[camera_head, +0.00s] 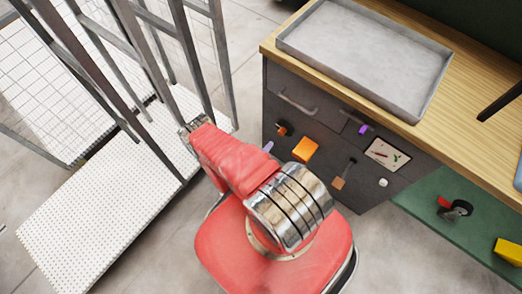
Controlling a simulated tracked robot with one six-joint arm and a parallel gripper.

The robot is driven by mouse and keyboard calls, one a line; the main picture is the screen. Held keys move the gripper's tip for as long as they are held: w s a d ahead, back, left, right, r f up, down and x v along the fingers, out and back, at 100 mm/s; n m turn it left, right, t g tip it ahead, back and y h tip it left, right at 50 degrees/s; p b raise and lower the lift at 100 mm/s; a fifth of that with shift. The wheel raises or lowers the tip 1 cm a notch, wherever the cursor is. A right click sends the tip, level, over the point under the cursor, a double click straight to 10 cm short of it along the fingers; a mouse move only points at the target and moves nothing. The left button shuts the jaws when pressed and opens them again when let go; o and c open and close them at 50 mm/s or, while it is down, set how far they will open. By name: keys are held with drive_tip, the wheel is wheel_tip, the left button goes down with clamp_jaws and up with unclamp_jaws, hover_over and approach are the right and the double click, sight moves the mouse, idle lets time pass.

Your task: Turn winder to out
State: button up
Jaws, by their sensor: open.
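My gripper (192,126) is at the far end of my red arm, small and in front of the white perforated platform at left. It is open, and nothing shows between its fingers. It is well left of the dark cabinet front and apart from its controls. No part is clearly readable as the winder. A dark lever with a brown end (338,183) on the cabinet front looks crank-like. A black wheel-like part with a red piece (457,209) is on the green surface at right. Neither setting can be read.
The cabinet front also bears an orange block (305,148), a purple knob (363,129), a white knob (383,183) and a marked plate (388,154). A grey tray (430,103) lies on the wooden top. Metal posts (187,60) stand close behind my gripper. A yellow block (508,251) is at right.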

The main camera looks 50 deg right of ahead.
drive_tip(key=shift+s+a, duration=0.15)
drive_tip(key=shift+a, duration=0.85)
drive_tip(key=shift+s+a, duration=0.1)
drive_tip(key=shift+a, duration=0.85)
drive_tip(key=shift+n, duration=0.3)
drive_tip(key=s+n+g, duration=0.4)
drive_tip(key=s, duration=0.4)
wheel_tip(320, 180, up, 5)
drive_tip(key=a+g+y, duration=0.2)
drive_tip(key=g, duration=0.2)
drive_tip(key=w+a+r+m+y, duration=0.1)
drive_tip(key=w+a+r+y, duration=0.35)
drive_tip(key=r, duration=0.55)
drive_tip(key=w+a+r+y, duration=0.3)
drive_tip(key=a+r+y, duration=0.15)
drive_tip(key=r, duration=0.65)
drive_tip(key=w+a+r+m+y, duration=0.1)
drive_tip(key=w+a+r+y, duration=0.2)
drive_tip(key=a+r, duration=0.5)
drive_tip(key=s+a+r+t+y, duration=0.1)
drive_tip(key=r+t, duration=0.5)
drive_tip(key=r, duration=1)
drive_tip(key=s+a+r+m+t+y, duration=0.1)
drive_tip(key=r+t, duration=0.5)
drive_tip(key=r, duration=1)
drive_tip(key=shift+s+a+r+y, duration=0.35)
drive_tip(key=shift+s+a+y, duration=0.35)
drive_tip(key=shift+a+y, duration=0.35)
